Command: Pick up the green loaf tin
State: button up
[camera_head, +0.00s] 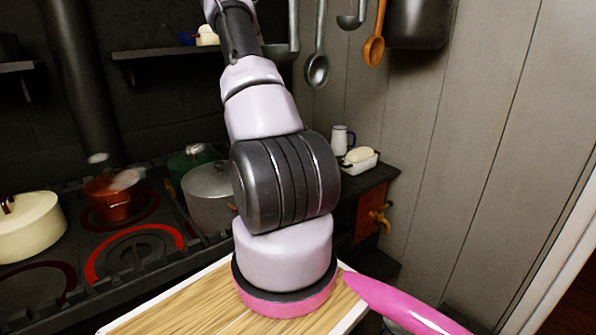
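I see no green loaf tin in the head view. The only green thing is a round dark green pot (190,160) at the back of the stove, partly hidden behind a grey lidded pot. My arm rises through the middle of the view and leaves it at the top edge. My gripper is outside the frame, so its fingers and anything in them are hidden.
The stove (135,250) carries a cream pot (28,225) and a copper pot (114,197), beside the grey pot (208,194). A white jug (342,139) and white dish (372,163) stand right of my arm. Ladles (317,70) hang above.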

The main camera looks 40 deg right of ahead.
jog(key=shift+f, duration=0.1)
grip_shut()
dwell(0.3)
